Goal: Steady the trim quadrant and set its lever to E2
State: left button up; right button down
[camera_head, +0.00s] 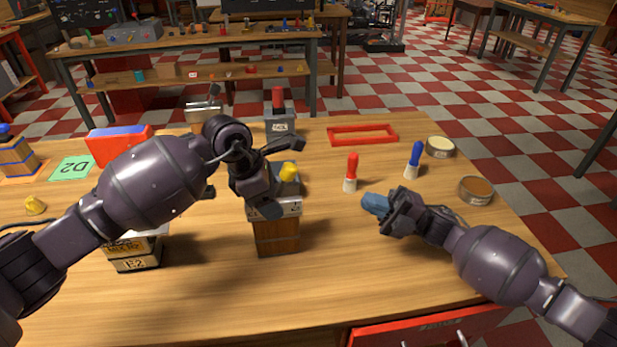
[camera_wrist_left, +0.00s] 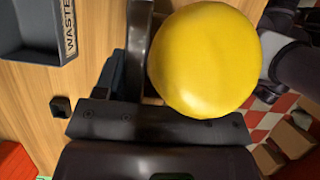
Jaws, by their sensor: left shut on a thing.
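The trim quadrant (camera_head: 277,235) is a wooden block with a pale marked plate near its top, standing upright at the middle of the table. Its lever has a round yellow knob (camera_head: 288,170), which fills much of the left wrist view (camera_wrist_left: 203,60). My left gripper (camera_head: 277,180) is over the quadrant, shut on the yellow-knobbed lever. Its hand hides part of the quadrant's top, and the scale marks are too small to read. My right gripper (camera_head: 378,205) is to the right of the quadrant, apart from it, with bluish tips; its opening is unclear.
A dark labelled bin (camera_head: 281,128) with a red item stands behind the quadrant. A red-handled tool (camera_head: 351,172), a blue-handled tool (camera_head: 413,160) and two round tins (camera_head: 477,190) are at right. A labelled box (camera_head: 135,255) stands left, partly behind my arm. The front middle is clear.

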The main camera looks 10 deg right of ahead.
jog(key=x, duration=1.4)
